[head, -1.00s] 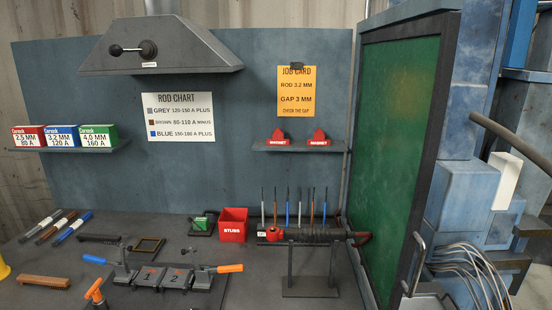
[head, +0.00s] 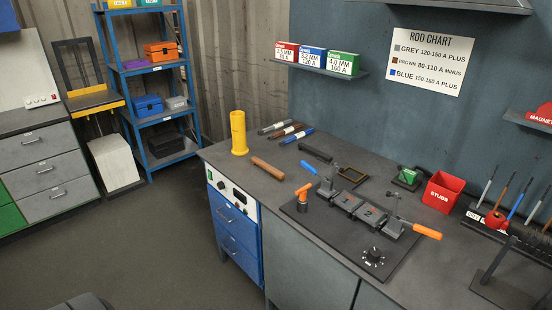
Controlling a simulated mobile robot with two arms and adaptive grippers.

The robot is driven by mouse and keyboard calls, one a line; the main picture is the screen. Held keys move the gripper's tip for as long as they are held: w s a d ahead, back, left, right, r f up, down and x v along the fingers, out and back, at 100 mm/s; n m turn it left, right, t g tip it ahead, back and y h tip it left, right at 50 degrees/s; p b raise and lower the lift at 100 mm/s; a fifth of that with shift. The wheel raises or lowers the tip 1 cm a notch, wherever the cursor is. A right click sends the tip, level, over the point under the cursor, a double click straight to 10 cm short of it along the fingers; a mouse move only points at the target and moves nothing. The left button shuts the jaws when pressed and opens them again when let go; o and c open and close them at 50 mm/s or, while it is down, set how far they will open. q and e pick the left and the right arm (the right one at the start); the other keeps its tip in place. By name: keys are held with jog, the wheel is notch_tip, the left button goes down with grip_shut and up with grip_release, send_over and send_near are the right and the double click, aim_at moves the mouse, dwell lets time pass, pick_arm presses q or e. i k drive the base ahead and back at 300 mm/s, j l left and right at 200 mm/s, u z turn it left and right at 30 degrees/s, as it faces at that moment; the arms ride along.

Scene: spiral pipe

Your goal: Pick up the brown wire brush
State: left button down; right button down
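A plain brown bar (head: 268,168) lies flat near the front left edge of the workbench in the head view. It looks like the brown wire brush, though no bristles can be made out. It lies to the right of a yellow cylinder and left of an orange-topped tool. Nothing touches it. Neither of my grippers is in view.
The workbench (head: 235,160) holds the yellow cylinder (head: 238,133), the orange-topped tool (head: 304,194), a dark bar (head: 315,153), several rods (head: 285,130), a clamp fixture (head: 350,202) and a red stubs bin (head: 442,191). A blue shelf rack (head: 162,106) stands back left. The floor before it is clear.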

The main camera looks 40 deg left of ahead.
aim_at(277, 174)
jog(key=u, duration=1.3)
